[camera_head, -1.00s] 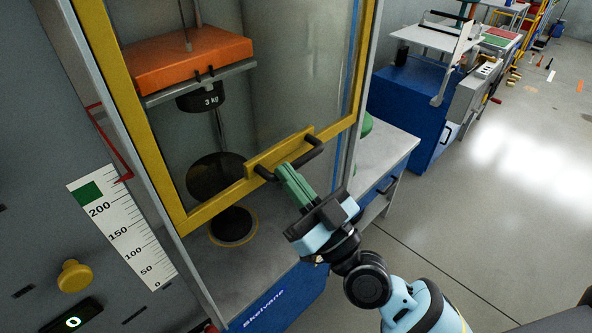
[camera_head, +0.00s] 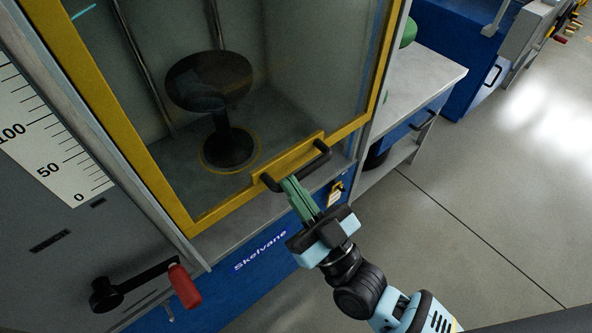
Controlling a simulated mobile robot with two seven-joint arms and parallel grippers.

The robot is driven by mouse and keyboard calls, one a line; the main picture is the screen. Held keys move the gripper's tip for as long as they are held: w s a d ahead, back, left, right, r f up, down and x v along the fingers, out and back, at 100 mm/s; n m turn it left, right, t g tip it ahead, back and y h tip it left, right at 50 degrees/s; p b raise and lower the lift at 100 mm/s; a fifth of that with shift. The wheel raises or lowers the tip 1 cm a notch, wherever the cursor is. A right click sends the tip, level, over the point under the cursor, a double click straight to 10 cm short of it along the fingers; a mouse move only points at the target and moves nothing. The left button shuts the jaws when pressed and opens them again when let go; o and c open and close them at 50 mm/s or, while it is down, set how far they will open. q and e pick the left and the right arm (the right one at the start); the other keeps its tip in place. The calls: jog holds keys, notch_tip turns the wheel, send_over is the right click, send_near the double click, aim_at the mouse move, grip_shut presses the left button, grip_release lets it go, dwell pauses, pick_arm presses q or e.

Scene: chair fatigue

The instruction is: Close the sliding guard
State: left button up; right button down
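The sliding guard (camera_head: 170,187) is a clear pane in a yellow frame on the front of a test machine. Its lower bar (camera_head: 225,206) sits slightly above the grey ledge, with a strip of ledge showing below it. A black bar handle (camera_head: 318,161) is fixed to the yellow bracket on the lower bar. My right gripper (camera_head: 291,183), with green fingers, is shut on the handle near its left end. The fingertips hide part of the bar. My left gripper is not in view.
A black stool-like chair (camera_head: 210,85) stands behind the pane. A red-handled crank (camera_head: 183,286) and a white scale (camera_head: 45,140) are at the left. A grey-topped side table (camera_head: 425,80) stands at the right. The floor to the right is clear.

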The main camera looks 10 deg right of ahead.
pick_arm(q)
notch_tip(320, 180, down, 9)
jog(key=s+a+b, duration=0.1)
jog(key=b, duration=0.7)
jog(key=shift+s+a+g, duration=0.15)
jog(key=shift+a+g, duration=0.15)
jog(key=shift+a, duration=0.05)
pick_arm(e)
notch_tip(320, 180, down, 15)
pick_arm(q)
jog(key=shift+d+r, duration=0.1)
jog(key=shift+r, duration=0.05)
pick_arm(e)
jog(key=shift+f, duration=0.15)
notch_tip(320, 180, up, 4)
jog(key=p, duration=0.3)
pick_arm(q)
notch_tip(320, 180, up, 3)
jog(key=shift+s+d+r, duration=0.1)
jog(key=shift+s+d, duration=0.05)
pick_arm(e)
jog(key=v, duration=1)
jog(key=shift+s+d+r, duration=0.15)
jog(key=shift+s+r, duration=0.05)
jog(key=shift+s, duration=0.1)
